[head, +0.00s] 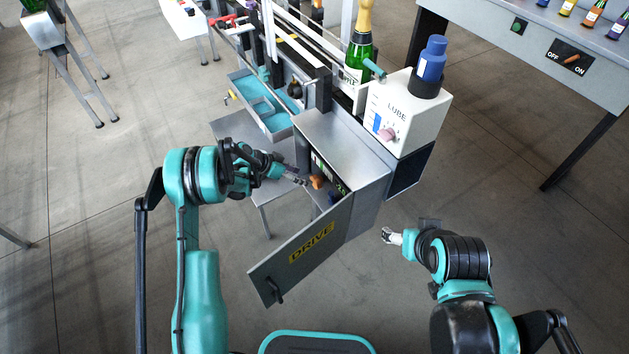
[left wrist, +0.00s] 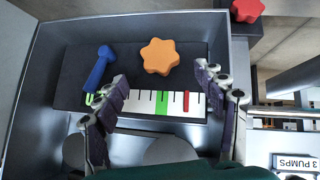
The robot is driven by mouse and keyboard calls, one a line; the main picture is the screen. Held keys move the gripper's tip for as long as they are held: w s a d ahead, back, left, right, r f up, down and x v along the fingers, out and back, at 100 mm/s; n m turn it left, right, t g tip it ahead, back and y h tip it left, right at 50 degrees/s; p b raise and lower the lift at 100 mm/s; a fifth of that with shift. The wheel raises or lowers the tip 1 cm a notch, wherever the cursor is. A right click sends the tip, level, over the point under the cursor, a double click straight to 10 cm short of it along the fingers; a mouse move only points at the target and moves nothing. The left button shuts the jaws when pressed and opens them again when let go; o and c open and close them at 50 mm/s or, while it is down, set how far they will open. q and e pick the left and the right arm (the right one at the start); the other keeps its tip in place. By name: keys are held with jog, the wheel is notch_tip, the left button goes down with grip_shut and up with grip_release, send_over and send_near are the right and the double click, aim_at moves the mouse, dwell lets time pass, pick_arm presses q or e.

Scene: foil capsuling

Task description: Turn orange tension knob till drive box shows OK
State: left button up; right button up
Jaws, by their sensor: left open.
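The drive box (head: 345,150) stands with its DRIVE door (head: 312,250) swung open. Inside it, the orange star-shaped tension knob (left wrist: 159,56) sits on a dark panel; it also shows in the head view (head: 317,181). Below the knob in the left wrist view is a white scale (left wrist: 140,101) with a green band (left wrist: 162,103). A red mark (left wrist: 187,101) lies right of the green band. My left gripper (head: 301,181) is open in front of the knob, its fingers apart on either side below it. My right gripper (head: 388,236) is right of the door, away from the box; its jaw state is unclear.
A blue lever (left wrist: 98,68) is left of the knob. A red knob (left wrist: 247,10) is outside the box wall. The white LUBE box (head: 410,110) and a green bottle (head: 358,55) stand behind. The open door extends toward me between my arms.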

aim_at(313, 180)
pick_arm(q)
jog(key=b+x, duration=0.3)
jog(key=x, duration=0.4)
jog(key=shift+d+f, duration=0.2)
jog(key=shift+f, duration=0.1)
jog(key=shift+r, duration=0.1)
